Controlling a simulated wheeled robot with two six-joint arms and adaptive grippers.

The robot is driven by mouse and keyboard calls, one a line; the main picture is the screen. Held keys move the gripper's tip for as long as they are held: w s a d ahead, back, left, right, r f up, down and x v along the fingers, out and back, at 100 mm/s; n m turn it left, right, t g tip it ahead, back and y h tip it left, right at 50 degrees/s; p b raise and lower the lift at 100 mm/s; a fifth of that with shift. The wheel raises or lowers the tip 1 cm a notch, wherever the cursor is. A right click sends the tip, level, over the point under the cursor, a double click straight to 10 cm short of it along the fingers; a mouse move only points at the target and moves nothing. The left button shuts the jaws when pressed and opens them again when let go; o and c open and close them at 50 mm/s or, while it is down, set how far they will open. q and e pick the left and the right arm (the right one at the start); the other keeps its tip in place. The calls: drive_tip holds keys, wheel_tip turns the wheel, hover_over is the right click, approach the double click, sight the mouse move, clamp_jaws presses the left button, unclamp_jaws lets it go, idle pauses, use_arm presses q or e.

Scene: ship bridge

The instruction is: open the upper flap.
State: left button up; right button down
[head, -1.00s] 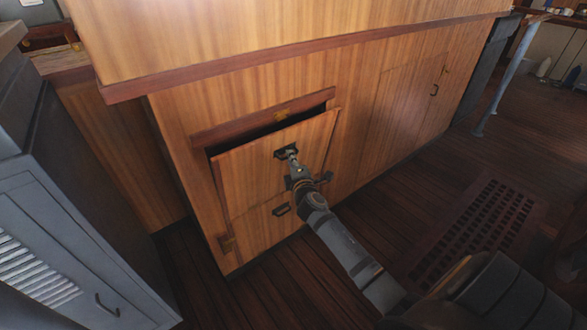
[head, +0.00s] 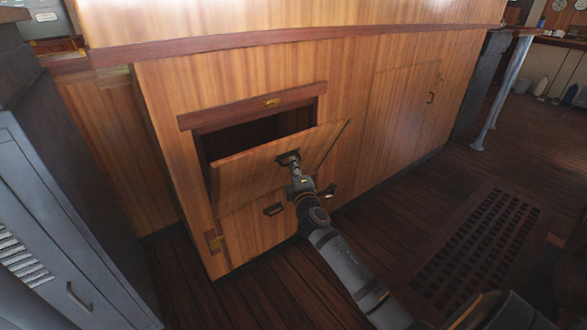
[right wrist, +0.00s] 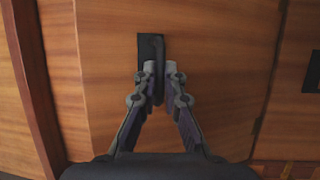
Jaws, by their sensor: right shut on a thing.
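The upper flap (head: 255,165) is a wooden panel in the cabinet front. It is tilted outward at its top, partly open, with a dark gap above it. My right gripper (head: 292,166) is shut on the flap's black handle (head: 284,156). In the right wrist view both fingers (right wrist: 159,82) close around the handle (right wrist: 151,48) on the wooden panel. The dark opening (head: 240,137) shows behind the flap's top edge. My left gripper is not in view.
A lower panel with a black handle (head: 273,209) sits below the flap. A grey louvred cabinet (head: 60,235) stands close at the left. A closed wooden door (head: 405,105) is to the right. A floor grating (head: 475,245) lies in the open floor.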

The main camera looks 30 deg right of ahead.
drive_tip(key=c, duration=1.4)
unclamp_jaws()
drive_tip(key=shift+c, duration=0.2)
